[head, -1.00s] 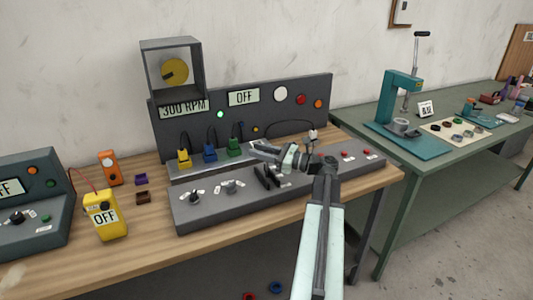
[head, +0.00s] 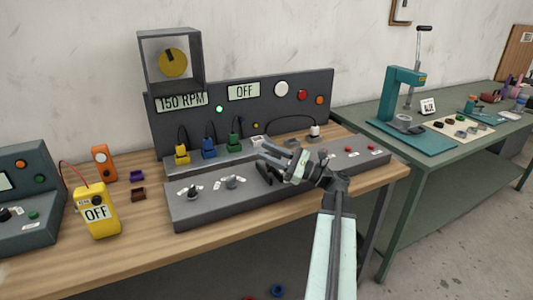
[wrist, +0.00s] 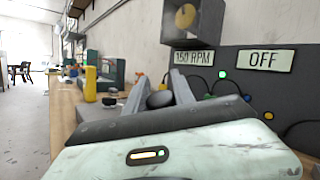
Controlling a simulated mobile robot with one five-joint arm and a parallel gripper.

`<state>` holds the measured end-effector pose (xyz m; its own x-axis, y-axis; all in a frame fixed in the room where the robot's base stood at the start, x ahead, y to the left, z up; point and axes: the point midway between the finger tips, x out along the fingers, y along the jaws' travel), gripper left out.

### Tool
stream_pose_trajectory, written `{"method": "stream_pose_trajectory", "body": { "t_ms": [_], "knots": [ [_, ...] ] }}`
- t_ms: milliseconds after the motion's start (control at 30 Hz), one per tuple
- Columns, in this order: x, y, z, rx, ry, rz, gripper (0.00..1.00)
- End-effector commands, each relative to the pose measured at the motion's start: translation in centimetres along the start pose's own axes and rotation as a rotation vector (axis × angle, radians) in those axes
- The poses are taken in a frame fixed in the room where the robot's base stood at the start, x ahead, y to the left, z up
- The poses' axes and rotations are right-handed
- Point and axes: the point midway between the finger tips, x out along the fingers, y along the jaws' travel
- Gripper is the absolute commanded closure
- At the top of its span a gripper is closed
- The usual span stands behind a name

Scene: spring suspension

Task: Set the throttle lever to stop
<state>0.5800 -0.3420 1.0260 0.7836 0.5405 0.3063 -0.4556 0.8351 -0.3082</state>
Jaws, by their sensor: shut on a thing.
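The grey control console (head: 205,209) stands on the wooden bench. Its throttle lever stands at a black slotted bracket (head: 263,174); my gripper hides most of the lever in the head view. My gripper (head: 272,153) is over the bracket, its fingers pointing left. In the wrist view a dark rounded knob (wrist: 160,98), seemingly the lever's, sits between the two fingers, and the gripper is shut on it. The speed display (head: 181,102) reads 150 RPM, also in the wrist view (wrist: 193,58).
Yellow, blue and green plugs (head: 208,149) stand behind the console. A yellow meter (head: 97,211) stands on the bench at left. A green table (head: 465,153) is at right.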

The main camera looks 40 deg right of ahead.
Motion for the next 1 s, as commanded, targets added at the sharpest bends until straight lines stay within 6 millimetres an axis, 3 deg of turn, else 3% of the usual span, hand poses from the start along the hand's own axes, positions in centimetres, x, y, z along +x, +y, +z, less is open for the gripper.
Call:
{"method": "stream_pose_trajectory", "body": {
  "t_ms": [400, 433, 500, 800, 1000],
  "knots": [
    [-0.1, 0.2, 0.1, 0.002, -0.003, 0.005, 1.00],
    [-0.1, 0.2, 0.1, 0.002, -0.003, 0.005, 0.62],
    [0.0, 0.2, 0.1, 0.002, -0.003, 0.004, 0.50],
    [-0.1, 0.2, 0.0, 0.002, -0.002, 0.004, 0.50],
    [-3.3, 0.2, -0.3, 0.000, -0.001, 0.001, 0.50]
  ]
}}
